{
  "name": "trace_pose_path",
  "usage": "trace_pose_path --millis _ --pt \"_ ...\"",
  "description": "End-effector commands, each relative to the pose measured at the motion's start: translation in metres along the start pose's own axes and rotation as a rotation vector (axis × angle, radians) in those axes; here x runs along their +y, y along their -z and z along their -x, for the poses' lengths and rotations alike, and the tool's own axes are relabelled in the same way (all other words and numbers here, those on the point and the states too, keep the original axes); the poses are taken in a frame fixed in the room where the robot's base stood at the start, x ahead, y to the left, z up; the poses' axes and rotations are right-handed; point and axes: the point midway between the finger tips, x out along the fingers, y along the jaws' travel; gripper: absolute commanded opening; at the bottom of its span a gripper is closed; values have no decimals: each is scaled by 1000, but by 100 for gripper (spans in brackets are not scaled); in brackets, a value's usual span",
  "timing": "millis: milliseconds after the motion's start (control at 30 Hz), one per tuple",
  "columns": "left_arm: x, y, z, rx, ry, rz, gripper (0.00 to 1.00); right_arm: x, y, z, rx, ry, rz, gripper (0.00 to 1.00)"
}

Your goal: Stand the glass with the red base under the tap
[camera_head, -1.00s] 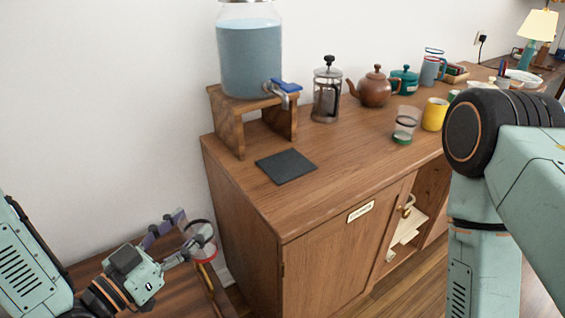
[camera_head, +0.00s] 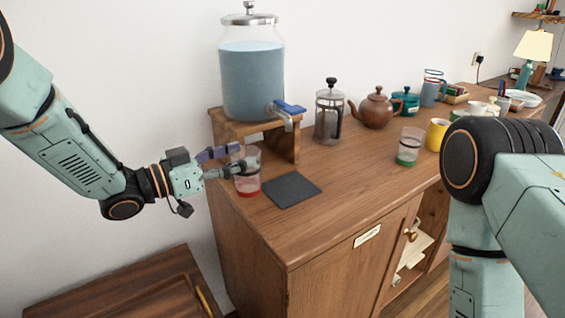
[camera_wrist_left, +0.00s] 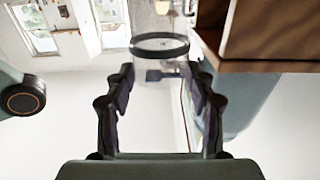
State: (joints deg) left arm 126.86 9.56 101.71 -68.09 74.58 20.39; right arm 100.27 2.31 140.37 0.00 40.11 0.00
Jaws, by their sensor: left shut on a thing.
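The glass with the red base (camera_head: 248,186) is upright in my left gripper (camera_head: 236,163), at the left edge of the cabinet top, left of the dark square mat (camera_head: 291,190). I cannot tell whether its base touches the wood. In the left wrist view the glass's dark-banded rim (camera_wrist_left: 160,45) shows between the two fingers (camera_wrist_left: 160,105). The tap (camera_head: 286,110), with a blue lever, is on the water dispenser (camera_head: 252,80), above and to the right of the glass. My right arm fills the right side; its gripper is out of frame.
The dispenser stands on a wooden stand (camera_head: 226,130). A glass with a green base (camera_head: 408,147), a French press (camera_head: 329,112), a brown teapot (camera_head: 375,108) and a yellow mug (camera_head: 437,134) stand right and behind. The cabinet top (camera_head: 345,178) is clear around the mat.

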Motion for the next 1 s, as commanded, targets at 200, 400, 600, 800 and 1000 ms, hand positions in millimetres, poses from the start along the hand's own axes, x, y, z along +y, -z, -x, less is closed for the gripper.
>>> trace_pose_path --millis 200,400,600,800,1000 --pt "0 -2 -51 1 -4 -6 0 0 0 -12 0 0 1 40" --pt "0 -1 -93 2 -3 -4 0 0 0 -20 0 0 1 40" --pt "-2 0 -112 3 1 -1 0 0 0 -23 0 0 0 40" --pt "-2 -18 -113 2 2 3 0 0 0 -30 0 0 0 40" --pt "-2 -36 -113 4 1 -1 0 0 0 -37 0 0 1 40"
